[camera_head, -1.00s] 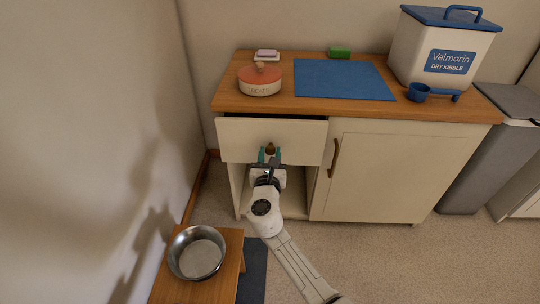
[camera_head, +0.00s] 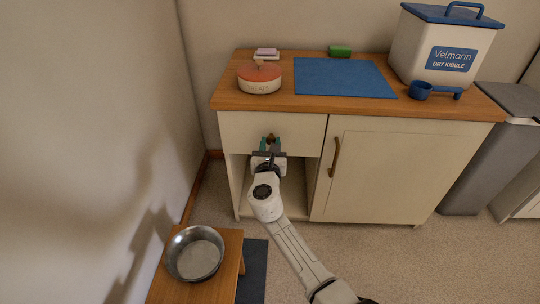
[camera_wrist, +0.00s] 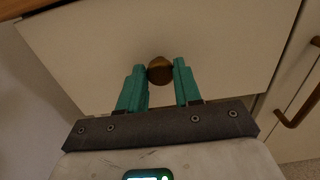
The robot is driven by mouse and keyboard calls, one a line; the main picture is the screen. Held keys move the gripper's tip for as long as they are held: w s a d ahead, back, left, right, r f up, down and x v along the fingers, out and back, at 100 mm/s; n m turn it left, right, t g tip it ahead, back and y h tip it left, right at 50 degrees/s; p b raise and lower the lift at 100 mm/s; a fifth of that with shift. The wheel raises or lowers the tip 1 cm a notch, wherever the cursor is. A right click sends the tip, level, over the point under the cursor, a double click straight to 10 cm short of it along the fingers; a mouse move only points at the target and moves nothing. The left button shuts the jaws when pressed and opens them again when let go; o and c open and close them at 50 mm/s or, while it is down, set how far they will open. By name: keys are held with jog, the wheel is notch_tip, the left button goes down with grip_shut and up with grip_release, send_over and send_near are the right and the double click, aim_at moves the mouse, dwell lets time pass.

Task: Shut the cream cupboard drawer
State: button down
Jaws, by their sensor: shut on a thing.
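The cream cupboard drawer (camera_head: 238,134) is under the left part of the wooden worktop. Its front now sits up under the worktop edge, with no dark gap showing above it in the head view. My gripper (camera_head: 270,143) is at the drawer's round brown knob, and its teal fingers are on either side of it. In the wrist view my gripper (camera_wrist: 160,75) is shut on the brown knob (camera_wrist: 160,70), with the drawer front (camera_wrist: 225,45) filling the view behind it. The fingers partly hide the knob's sides.
A cupboard door with a brown handle (camera_head: 335,157) is right of the drawer. An open shelf space lies below the drawer. A metal bowl (camera_head: 195,254) stands on a small wooden stool (camera_head: 228,268) at lower left. A grey bin (camera_head: 475,165) stands at right.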

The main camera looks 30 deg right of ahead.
jog(key=shift+w, duration=0.15)
jog(key=c, duration=0.8)
grip_release()
jog(key=shift+d, duration=0.15)
jog(key=p+v, duration=0.4)
jog(key=v, duration=0.6)
jog(key=shift+s+a, duration=0.25)
jog(key=shift+s, duration=0.05)
